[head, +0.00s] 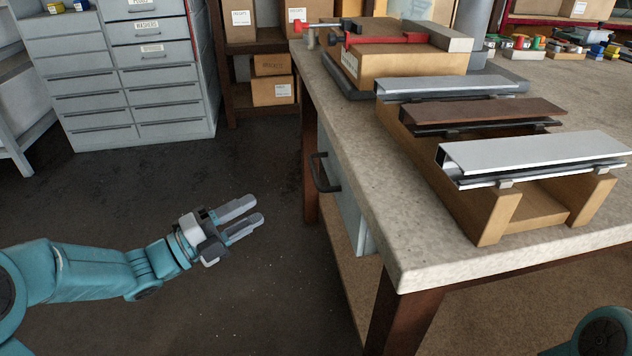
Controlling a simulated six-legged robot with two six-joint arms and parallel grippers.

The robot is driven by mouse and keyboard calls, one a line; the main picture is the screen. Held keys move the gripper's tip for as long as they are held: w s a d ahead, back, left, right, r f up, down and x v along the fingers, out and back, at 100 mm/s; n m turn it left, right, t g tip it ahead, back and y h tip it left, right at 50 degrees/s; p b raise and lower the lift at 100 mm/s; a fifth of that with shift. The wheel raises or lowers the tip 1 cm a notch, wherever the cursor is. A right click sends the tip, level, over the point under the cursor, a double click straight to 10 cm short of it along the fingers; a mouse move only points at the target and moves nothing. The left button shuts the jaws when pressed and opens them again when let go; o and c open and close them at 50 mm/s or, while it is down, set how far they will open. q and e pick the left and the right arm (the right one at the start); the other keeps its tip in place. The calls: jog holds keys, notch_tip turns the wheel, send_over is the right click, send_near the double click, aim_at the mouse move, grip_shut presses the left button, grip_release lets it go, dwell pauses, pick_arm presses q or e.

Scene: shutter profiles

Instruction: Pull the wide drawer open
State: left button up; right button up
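The wide drawer (348,199) is a pale grey-blue front under the left side of the workbench, seen at a steep angle. It looks shut, or nearly so. Its dark handle (322,172) sticks out to the left. My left gripper (251,214) is in the air to the left of the handle and a little lower in the picture, apart from it. Its two grey fingers point right and stand apart with nothing between them. My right gripper is out of the picture; only a teal part of my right arm shows at the lower right.
The workbench (385,215) carries a wooden rack (480,226) with shutter profiles (530,150). A wooden block (408,68) with a red clamp (392,39) stands behind. A grey drawer cabinet (130,85) and shelf boxes (272,90) are at the back. The floor left of the bench is clear.

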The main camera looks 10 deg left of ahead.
aim_at(316, 173)
pick_arm(q)
jog(key=b+x, duration=0.2)
jog(key=x, duration=1.3)
jog(key=shift+w+d+r, duration=0.1)
jog(key=shift+w+d, duration=0.1)
jog(key=shift+d, duration=0.15)
grip_shut()
